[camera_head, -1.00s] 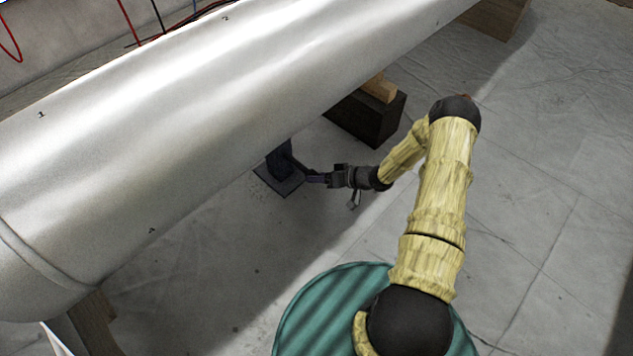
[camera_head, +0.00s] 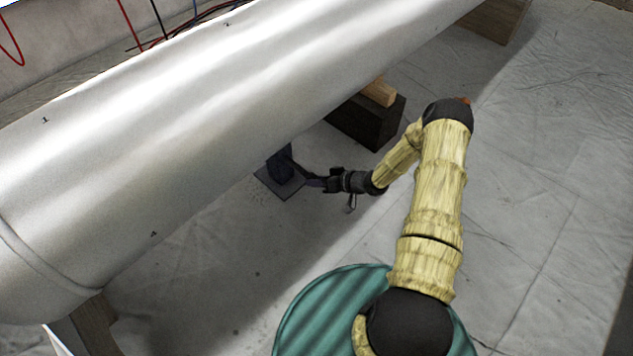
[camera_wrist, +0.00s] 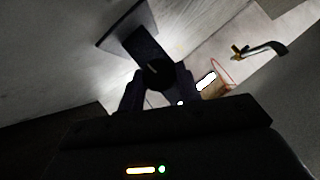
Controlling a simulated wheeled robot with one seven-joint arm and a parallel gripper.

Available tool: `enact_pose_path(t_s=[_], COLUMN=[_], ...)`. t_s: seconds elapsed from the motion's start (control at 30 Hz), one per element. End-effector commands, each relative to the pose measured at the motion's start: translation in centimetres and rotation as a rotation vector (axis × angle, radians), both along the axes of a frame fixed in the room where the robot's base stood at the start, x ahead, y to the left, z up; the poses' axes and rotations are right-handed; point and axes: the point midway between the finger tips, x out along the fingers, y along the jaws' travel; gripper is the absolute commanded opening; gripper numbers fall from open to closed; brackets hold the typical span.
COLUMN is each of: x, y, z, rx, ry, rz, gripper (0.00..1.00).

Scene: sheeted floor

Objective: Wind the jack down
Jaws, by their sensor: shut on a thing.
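The dark jack (camera_head: 279,166) stands on a flat square base plate (camera_head: 284,187) on the floor, partly under the big pale cylinder (camera_head: 230,90); its top is hidden by the cylinder. A dark crank handle (camera_head: 307,176) runs from the jack to the right. My gripper (camera_head: 326,182) is shut on the handle's outer end, low over the floor. In the wrist view my two dark fingers (camera_wrist: 158,92) close around a round dark end of the handle, with the dark jack body (camera_wrist: 146,42) beyond it.
A dark block (camera_head: 366,122) with a wooden piece (camera_head: 379,91) on it stands under the cylinder, just behind my arm. A wooden support (camera_head: 90,322) is at lower left. Red and black cables hang behind the cylinder. The floor at right is clear.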

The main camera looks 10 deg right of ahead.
Motion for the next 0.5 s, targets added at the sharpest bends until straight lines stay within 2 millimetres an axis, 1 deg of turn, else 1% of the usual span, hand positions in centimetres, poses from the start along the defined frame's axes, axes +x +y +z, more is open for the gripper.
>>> enact_pose_path(t_s=[0.03,0.5], x=[-0.10,-0.29], y=[0.11,0.36], z=[0.25,0.22], rx=[-0.022,-0.245], ry=[-0.011,-0.171], rz=[0.000,0.002], gripper=[0.14,0.14])
